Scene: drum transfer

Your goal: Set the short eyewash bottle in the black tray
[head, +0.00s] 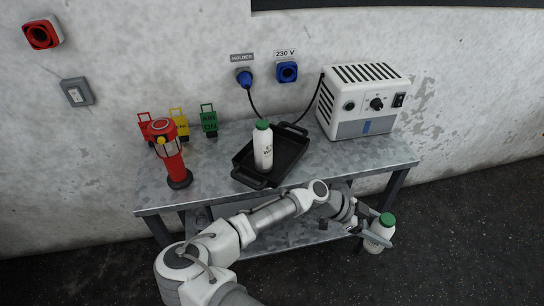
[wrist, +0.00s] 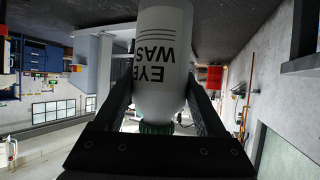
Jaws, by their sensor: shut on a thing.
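My gripper (head: 378,238) is shut on a white bottle with a green cap (head: 380,231), out beyond the table's front right corner and below the tabletop. In the wrist view this bottle (wrist: 163,62) fills the space between the two fingers, with "EYE WAS" lettering upside down and the cap low in the picture. In the head view it is upright or nearly so. The black tray (head: 292,157) lies on the tabletop, left of and above my gripper. Another white eyewash bottle with a green cap (head: 263,147), taller-looking, stands upright in the tray and covers part of its floor.
The metal table (head: 212,185) also holds a red lantern (head: 170,158), small red, yellow and green tags (head: 209,121) at the back left, and a white power unit (head: 362,100) at the back right. A black cable runs behind the tray. Tabletop right of the tray is clear.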

